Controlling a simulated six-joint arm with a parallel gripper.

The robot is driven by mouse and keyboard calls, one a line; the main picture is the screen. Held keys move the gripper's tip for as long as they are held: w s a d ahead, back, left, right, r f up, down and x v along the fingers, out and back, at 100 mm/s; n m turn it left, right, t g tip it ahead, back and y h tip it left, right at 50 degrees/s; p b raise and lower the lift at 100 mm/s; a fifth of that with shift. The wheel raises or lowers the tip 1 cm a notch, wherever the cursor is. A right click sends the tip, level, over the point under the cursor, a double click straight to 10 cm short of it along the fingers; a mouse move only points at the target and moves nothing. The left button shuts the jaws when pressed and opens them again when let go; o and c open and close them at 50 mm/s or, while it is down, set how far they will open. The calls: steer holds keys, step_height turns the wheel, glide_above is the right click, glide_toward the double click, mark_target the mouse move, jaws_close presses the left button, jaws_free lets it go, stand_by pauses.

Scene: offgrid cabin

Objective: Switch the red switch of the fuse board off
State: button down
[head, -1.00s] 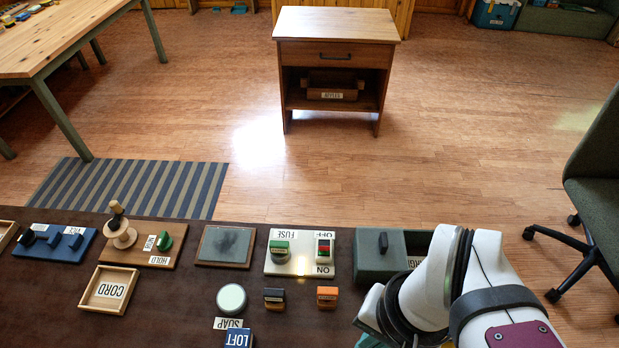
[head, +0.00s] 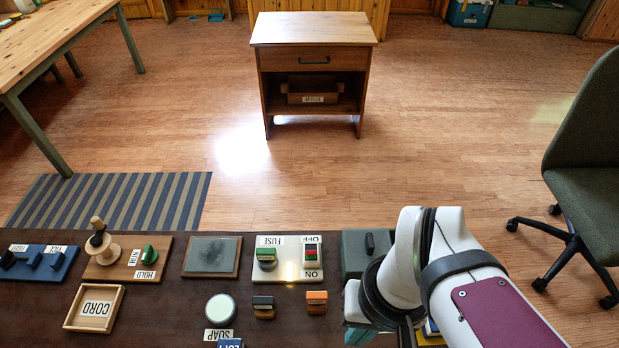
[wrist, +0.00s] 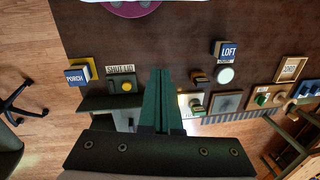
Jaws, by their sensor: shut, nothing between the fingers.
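The cream fuse board (head: 288,271) lies on the dark bench in the head view, labelled FUSE, OFF and ON. Its red switch (head: 312,252) is on the right half, between OFF at the far edge and ON at the near edge; its lever position is too small to tell. A green knob (head: 267,256) is on the left half. My gripper (wrist: 158,74) is shut and empty in the wrist view, its green fingers covering part of the board. In the head view it is low, right of the board and apart from it, mostly hidden by my arm.
A grey-green box (head: 352,254) with a dark handle stands just right of the board. Black (head: 263,307) and orange (head: 316,302) blocks lie on the near side. A dark slate panel (head: 211,257) is to the left. Bare bench lies between the board and the blocks.

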steer(key=w+f+n, duration=0.1)
steer(key=w+n, duration=0.4)
steer(key=n, duration=0.5)
steer(key=n+t+h, duration=0.1)
steer(key=n+h, duration=0.1)
steer(key=n, duration=2.5)
glide_toward(311, 254)
steer(key=shift+s+d+f, duration=0.1)
steer(key=shift+s, duration=1.25)
steer(key=shift+s+f, duration=0.1)
steer(key=shift+s, duration=1.2)
steer(key=f, duration=0.6)
steer(key=w+f, duration=0.1)
steer(key=f, duration=0.3)
steer(key=w, duration=0.1)
steer(key=w+r, duration=0.1)
steer(key=shift+w+r, duration=0.1)
steer(key=shift+w, duration=0.2)
steer(key=shift+w+r, duration=0.25)
steer(key=shift+w, duration=0.2)
